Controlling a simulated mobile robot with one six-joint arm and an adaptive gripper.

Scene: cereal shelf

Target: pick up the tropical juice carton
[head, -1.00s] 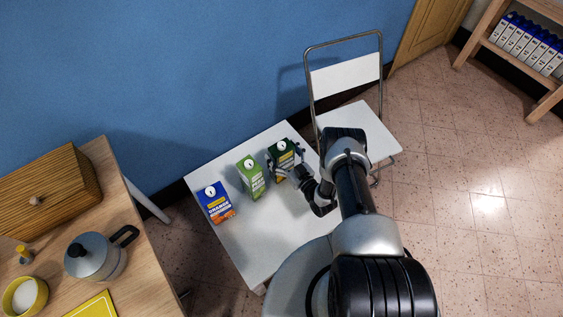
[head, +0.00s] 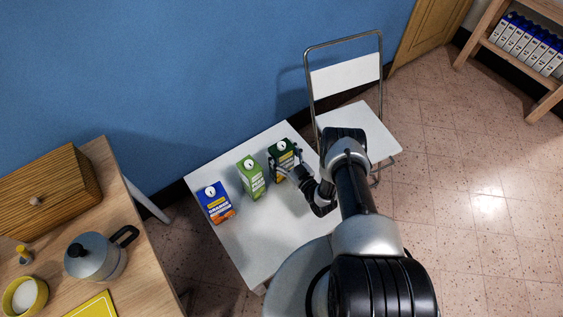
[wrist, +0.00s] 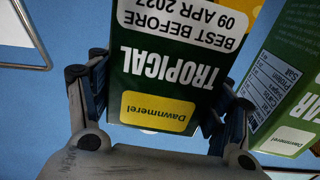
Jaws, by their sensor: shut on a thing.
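The tropical juice carton (head: 284,158) is dark green with a white cap and is rightmost of three cartons at the white table (head: 246,240). In the wrist view the carton (wrist: 165,75) shows upside down, with "TROPICAL" and a yellow label readable. My gripper (head: 284,172) is shut on it, with one finger at each side; the fingers also show in the wrist view (wrist: 160,100). I cannot tell whether its base touches the table.
A light green pear carton (head: 251,178) stands just left of the held carton, and a blue orange carton (head: 214,202) farther left. A white chair (head: 350,125) stands behind the table at the right. The table's front is clear.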

